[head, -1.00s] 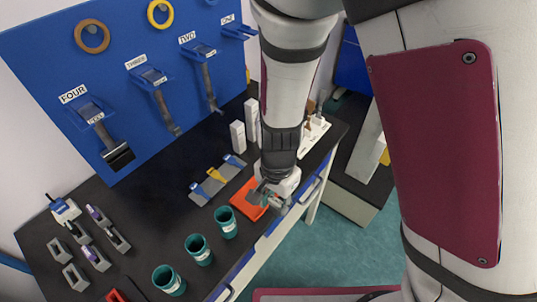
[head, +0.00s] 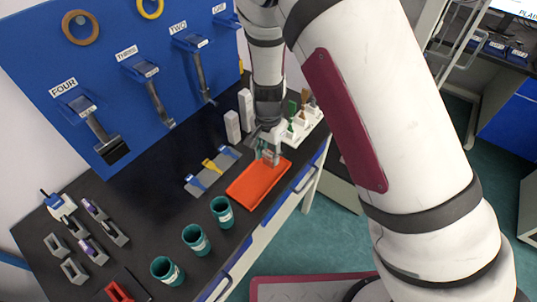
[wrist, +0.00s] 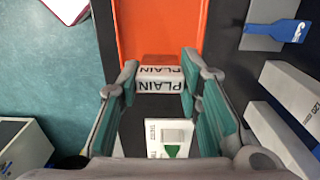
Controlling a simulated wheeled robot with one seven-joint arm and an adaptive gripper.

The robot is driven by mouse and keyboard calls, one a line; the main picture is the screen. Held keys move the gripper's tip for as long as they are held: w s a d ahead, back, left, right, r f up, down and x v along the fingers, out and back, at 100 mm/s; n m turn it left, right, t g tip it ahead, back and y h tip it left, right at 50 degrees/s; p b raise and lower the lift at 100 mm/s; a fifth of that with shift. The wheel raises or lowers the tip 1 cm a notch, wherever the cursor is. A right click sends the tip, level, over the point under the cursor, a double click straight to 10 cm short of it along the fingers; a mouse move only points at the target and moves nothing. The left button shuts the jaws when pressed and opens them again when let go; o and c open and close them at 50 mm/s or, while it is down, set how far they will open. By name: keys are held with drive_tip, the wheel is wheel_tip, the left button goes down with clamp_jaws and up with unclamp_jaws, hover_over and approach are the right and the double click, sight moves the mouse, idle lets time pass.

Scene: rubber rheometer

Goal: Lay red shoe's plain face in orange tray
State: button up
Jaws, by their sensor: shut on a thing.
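The orange tray (head: 258,183) lies flat on the black bench; its orange floor also fills the top middle of the wrist view (wrist: 160,30). My gripper (head: 268,158) is over the tray's far end in the head view. In the wrist view my gripper (wrist: 160,90) is shut on a small block, taken as the shoe (wrist: 158,86), between its two teal-padded fingers. The shoe shows pale faces lettered PLAIN; little red shows on it. I cannot tell whether it touches the tray. In the head view the fingers mostly hide it.
Several teal cups (head: 197,240) stand in front of the tray. A grey rack with blue and yellow pieces (head: 212,168) lies to its left. White boxes (head: 232,126) and a white holder with a green piece (head: 300,122) stand behind. A red object (head: 118,291) lies at the bottom left.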

sight(268, 153)
drive_tip(key=shift+f, duration=0.45)
drive_tip(key=shift+f, duration=0.15)
drive_tip(key=o, duration=1.2)
wheel_tip(268, 153, up, 12)
drive_tip(key=shift+r+b, duration=0.2)
drive_tip(key=shift+b, duration=0.15)
drive_tip(key=shift+r, duration=0.1)
